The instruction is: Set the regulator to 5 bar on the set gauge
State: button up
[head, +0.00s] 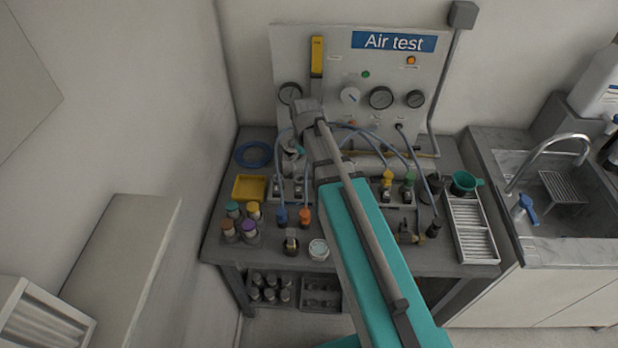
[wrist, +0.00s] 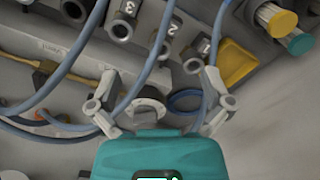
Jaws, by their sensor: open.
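My gripper (wrist: 160,112) is open in the wrist view, its two pale fingers spread apart. A grey round knob (wrist: 148,106) with a raised ridge, which looks like the regulator knob, shows beyond and between the fingers, nearer the left one; I see no contact. In the head view my arm hides most of this spot. Several gauges are on the "Air test" panel (head: 452,62): a left gauge (head: 290,92), a white-faced dial (head: 349,96), a larger gauge (head: 381,97) and a right gauge (head: 415,98). Their labels and readings are too small to tell, so I cannot tell which is the set gauge.
Blue hoses (wrist: 146,62) loop close to the fingers. Numbered ports (wrist: 122,30), a yellow tray (wrist: 236,62) and a blue hose coil (wrist: 185,101) are nearby. Coloured-top containers (head: 249,228) stand at the bench's left. A sink (head: 585,215) is at the right.

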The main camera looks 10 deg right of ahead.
jog(key=shift+s+f+m+b, duration=0.15)
jog(key=shift+s+f+b, duration=0.3)
jog(key=shift+s, duration=0.4)
jog(key=shift+s+f+m+b, duration=0.2)
jog(key=shift+s+f, duration=0.3)
jog(key=shift+s, duration=0.35)
jog(key=w+r+n+p, duration=0.1)
jog(key=w+r+p, duration=0.4)
jog(key=w, duration=0.5)
jog(key=w+r+n+p, duration=0.2)
jog(key=w+r+p, duration=0.3)
jog(key=w, duration=0.5)
jog(key=shift+w+r+p, duration=0.35)
jog(key=shift+r+p, duration=0.05)
jog(key=shift+f+n, duration=0.15)
jog(key=shift+n, duration=0.1)
notch_tip(320, 180, down, 13)
jog(key=b, duration=1.3)
jog(key=shift+f+b, duration=0.2)
jog(key=shift+b, duration=0.2)
